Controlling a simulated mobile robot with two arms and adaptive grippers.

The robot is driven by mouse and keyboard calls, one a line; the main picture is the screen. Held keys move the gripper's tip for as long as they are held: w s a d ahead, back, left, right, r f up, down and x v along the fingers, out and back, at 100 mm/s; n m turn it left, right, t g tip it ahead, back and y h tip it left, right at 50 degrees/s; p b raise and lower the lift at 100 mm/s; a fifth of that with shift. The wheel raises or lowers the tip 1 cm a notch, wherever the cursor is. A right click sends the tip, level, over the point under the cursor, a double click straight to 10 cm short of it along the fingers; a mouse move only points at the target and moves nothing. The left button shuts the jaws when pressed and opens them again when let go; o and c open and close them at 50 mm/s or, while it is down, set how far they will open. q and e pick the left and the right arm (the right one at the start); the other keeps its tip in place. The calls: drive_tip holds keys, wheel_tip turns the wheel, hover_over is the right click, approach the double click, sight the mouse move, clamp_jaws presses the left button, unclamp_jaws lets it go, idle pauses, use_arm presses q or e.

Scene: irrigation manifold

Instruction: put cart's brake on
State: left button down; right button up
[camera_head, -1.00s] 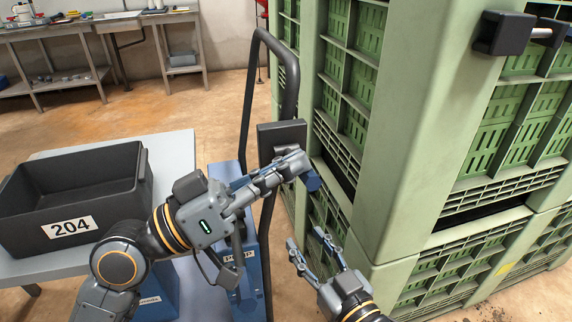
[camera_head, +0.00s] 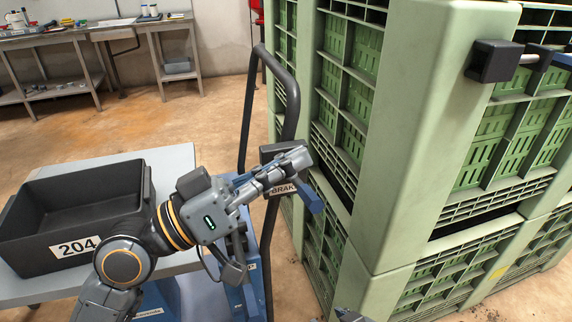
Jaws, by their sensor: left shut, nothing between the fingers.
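The cart's dark tubular handle frame (camera_head: 290,110) stands in the middle, above the cart's blue body (camera_head: 240,292). A dark box on the frame carries a partly covered label reading "BRAK" (camera_head: 283,188). A blue lever (camera_head: 313,199) sticks out at the box's right side and slants down to the right. My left gripper (camera_head: 304,156) is shut and empty, its fingers lying across the front of the box just above the lever. Whether they touch the lever I cannot tell. Only a tip of my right gripper (camera_head: 347,314) shows at the bottom edge.
Tall stacked green crates (camera_head: 395,140) stand close on the right, near the lever. Workbenches (camera_head: 90,35) stand at the back. Open floor lies between.

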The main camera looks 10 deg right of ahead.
use_arm(q)
drive_tip(key=b+v, duration=0.3)
drive_tip(key=v, duration=0.7)
use_arm(e)
drive_tip(key=w+a+r+t+y, duration=0.1)
drive_tip(key=w+a+r+t, duration=0.1)
drive_tip(key=r, duration=0.4)
drive_tip(key=w+a+r+t+y, duration=0.1)
drive_tip(key=w+r+t, duration=0.4)
drive_tip(key=r+t, duration=0.1)
drive_tip(key=shift+w+a+n, duration=0.2)
drive_tip(key=shift+a+n, duration=0.1)
drive_tip(key=shift+a, duration=0.05)
use_arm(q)
drive_tip(key=shift+f, duration=0.1)
use_arm(e)
drive_tip(key=shift+s+f, duration=0.1)
drive_tip(key=shift+f, duration=0.05)
